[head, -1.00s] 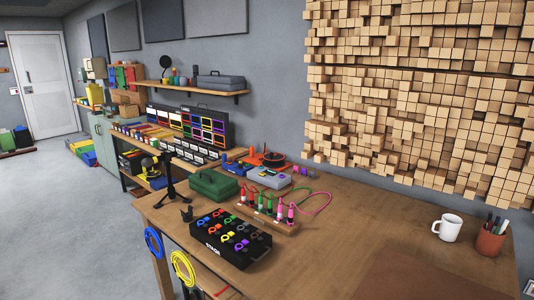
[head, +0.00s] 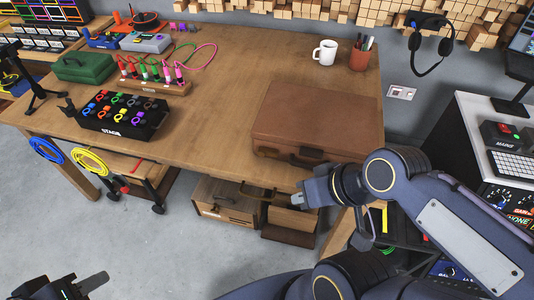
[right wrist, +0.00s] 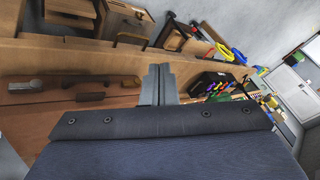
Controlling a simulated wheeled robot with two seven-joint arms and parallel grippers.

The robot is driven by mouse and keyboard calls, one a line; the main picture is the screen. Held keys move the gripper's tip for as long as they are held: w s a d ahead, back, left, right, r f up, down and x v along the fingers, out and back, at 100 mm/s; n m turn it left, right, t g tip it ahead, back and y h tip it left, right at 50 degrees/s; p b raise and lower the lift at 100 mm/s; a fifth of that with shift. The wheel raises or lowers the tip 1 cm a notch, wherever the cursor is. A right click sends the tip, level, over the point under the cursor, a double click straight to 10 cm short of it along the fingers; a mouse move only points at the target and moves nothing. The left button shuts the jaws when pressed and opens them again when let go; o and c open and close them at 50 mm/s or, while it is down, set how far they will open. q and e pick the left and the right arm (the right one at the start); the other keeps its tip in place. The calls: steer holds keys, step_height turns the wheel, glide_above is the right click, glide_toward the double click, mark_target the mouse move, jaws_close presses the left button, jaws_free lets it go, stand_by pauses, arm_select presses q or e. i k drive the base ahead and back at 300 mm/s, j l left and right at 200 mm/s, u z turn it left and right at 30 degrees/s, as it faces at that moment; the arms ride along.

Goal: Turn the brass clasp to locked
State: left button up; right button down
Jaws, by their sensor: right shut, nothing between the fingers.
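The brown case (head: 315,112) lies closed on the right part of the wooden table, its front with a dark handle (head: 306,159) facing me. The case also fills the lower left of the right wrist view (right wrist: 50,125), with small dark and grey fittings on it. I cannot tell which fitting is the brass clasp or how it is turned. My right gripper (head: 300,199) is in front of the table edge below the case, apart from it. Its fingers (right wrist: 158,85) are shut and empty. My left gripper (head: 90,284) is low at the left, partly cut off, away from the table.
A black stage box (head: 122,117) and a cable rack (head: 150,82) stand on the table's left. A mug (head: 325,52) and a pen cup (head: 361,55) are behind the case. Wooden boxes (head: 230,207) sit under the table. The table left of the case is clear.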

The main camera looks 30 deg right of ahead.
mark_target(262, 151)
steer(key=i+j+z, duration=0.1)
steer(key=i+j, duration=0.2)
steer(key=i+z, duration=0.1)
steer(key=z, duration=1.65)
